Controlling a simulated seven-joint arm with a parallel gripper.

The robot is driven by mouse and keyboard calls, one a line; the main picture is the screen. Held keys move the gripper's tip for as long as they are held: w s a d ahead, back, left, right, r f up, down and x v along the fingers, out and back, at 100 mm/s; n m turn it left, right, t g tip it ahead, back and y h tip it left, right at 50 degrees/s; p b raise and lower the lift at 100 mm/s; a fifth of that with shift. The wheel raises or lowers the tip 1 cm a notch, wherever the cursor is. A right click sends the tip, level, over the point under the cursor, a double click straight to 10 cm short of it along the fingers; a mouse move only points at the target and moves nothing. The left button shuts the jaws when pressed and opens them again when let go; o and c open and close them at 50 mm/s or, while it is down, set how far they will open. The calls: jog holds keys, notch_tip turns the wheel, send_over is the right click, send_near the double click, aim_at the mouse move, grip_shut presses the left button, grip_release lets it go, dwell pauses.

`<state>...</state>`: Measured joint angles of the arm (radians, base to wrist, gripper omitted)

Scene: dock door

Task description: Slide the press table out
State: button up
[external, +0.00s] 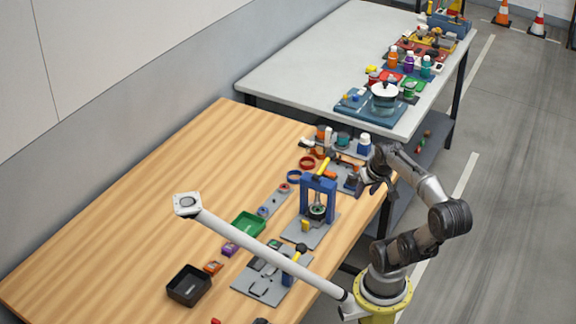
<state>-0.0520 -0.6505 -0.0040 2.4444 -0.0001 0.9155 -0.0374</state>
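A blue press frame (319,187) stands upright on a grey base plate (303,233) near the right edge of the wooden table. Its press table (316,212) appears as a dark round piece with some green, low between the frame's uprights. My gripper (369,187) is to the right of the press, at about the height of its top bar and apart from it in the picture. Its fingers are dark and small, so I cannot tell whether they are open or shut. I see nothing clearly held.
A yellow-handled tool (323,167) lies behind the press. A green tray (248,224), a black bin (188,285) and a grey fixture plate (270,276) are nearer. A white pole (265,250) crosses the foreground. The wooden table's left side (150,200) is clear.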

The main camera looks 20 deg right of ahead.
jog(key=w+a+f+n+g, duration=0.1)
jog(key=w+a+n+g, duration=0.2)
jog(key=w+a+n, duration=0.35)
jog(key=n+g, duration=0.2)
send_near(305, 221)
jog(key=shift+m, duration=0.25)
notch_tip(305, 221, down, 10)
jog(key=shift+s+f, duration=0.1)
grip_shut()
jog(key=shift+a, duration=0.1)
dwell(1.1)
